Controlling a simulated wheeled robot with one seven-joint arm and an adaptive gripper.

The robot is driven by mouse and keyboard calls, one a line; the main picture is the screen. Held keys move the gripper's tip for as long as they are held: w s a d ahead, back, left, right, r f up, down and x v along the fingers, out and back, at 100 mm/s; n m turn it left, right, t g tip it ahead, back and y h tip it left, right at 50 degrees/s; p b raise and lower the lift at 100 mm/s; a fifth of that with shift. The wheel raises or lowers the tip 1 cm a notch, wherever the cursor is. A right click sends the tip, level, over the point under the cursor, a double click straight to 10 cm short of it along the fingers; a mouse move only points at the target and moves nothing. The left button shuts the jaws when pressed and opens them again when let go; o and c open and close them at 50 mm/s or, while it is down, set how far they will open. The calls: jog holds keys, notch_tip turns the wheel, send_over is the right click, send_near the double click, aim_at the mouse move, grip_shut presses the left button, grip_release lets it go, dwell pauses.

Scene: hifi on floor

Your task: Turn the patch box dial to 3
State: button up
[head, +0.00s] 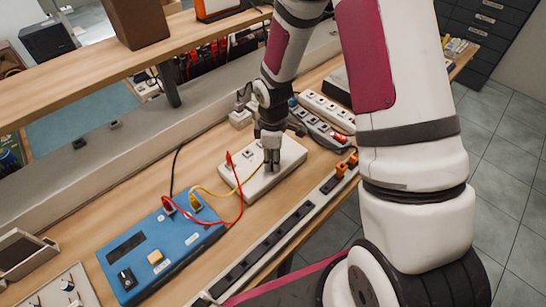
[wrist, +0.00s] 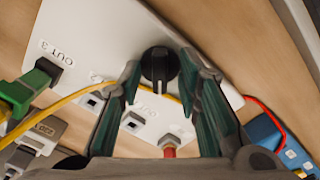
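The patch box is a white box on the bench, below my gripper in the head view (head: 256,186). In the wrist view its white top (wrist: 85,35) carries an "OUT 3" label and a row of sockets. The black round dial (wrist: 159,64) stands on that top, between my fingertips. My gripper (wrist: 160,75) is open, its two fingers around the dial with a small gap at the left; contact at the right I cannot tell. In the head view my gripper (head: 271,163) points down at the box and hides the dial. The dial's number setting is not readable.
A green plug (wrist: 40,75) sits by OUT 3; a yellow cable (wrist: 62,104) crosses the box near my fingers. A red cable (head: 241,200) runs to the blue box (head: 160,250). Power strips (head: 325,108) lie behind, another (head: 270,245) along the front edge.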

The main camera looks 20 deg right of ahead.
grip_shut()
jog(key=m, duration=0.7)
jog(key=shift+m, duration=0.3)
jog(key=m, duration=0.4)
jog(key=shift+m, duration=2.1)
jog(key=shift+o, duration=0.8)
grip_release()
